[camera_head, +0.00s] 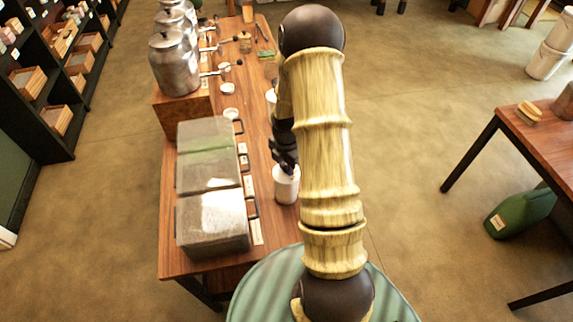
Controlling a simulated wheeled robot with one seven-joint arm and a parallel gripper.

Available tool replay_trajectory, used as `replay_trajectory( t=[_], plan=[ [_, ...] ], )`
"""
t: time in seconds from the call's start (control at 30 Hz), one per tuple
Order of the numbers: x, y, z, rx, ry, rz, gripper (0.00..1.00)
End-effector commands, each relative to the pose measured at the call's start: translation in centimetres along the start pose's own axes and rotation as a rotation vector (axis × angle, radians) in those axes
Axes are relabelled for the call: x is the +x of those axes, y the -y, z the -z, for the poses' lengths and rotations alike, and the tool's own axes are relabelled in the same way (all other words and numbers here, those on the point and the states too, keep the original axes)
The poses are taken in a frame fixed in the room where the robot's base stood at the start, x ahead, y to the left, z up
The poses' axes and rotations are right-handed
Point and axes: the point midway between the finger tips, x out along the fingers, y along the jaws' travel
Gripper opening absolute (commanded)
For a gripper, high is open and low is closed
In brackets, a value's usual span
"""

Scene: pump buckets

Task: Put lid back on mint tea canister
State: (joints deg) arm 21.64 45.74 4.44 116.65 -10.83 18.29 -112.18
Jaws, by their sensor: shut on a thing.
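A white canister (286,187) stands upright near the right edge of the long wooden table, partly hidden behind my arm. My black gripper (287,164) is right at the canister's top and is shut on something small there. The held thing is mostly hidden by the fingers; it looks to be the lid, but its shape does not show. I cannot tell whether it touches the canister's rim. The canister's label is not readable in this view.
Lidded grey bins (212,222) with black handles line the long table's (185,263) left side. Metal urns (175,66) stand on a wooden box behind them. Small white dishes (229,88) lie farther back.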

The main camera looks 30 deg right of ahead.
Motion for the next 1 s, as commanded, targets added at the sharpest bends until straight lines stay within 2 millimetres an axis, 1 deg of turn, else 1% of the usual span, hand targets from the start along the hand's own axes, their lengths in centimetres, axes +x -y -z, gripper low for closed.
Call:
replay_trajectory(
  t=[0.27,0.3,0.4,0.6,0.67,0.7,0.73,1.0],
  plan=[
    [0.05,-0.02,0.01,0.001,0.000,0.000,0.13],
    [0.05,-0.01,0.01,0.001,0.000,0.000,0.30],
    [0.05,-0.02,0.01,0.001,0.000,0.000,0.48],
    [0.05,-0.01,0.01,0.001,0.000,0.000,0.48],
    [0.05,-0.01,0.01,0.001,0.000,0.000,0.60],
    [0.05,-0.01,0.01,0.001,0.000,0.000,0.67],
    [0.05,-0.01,0.01,0.001,0.000,0.000,0.70],
    [-0.03,-0.01,0.01,0.001,0.000,0.000,0.70]
  ],
)
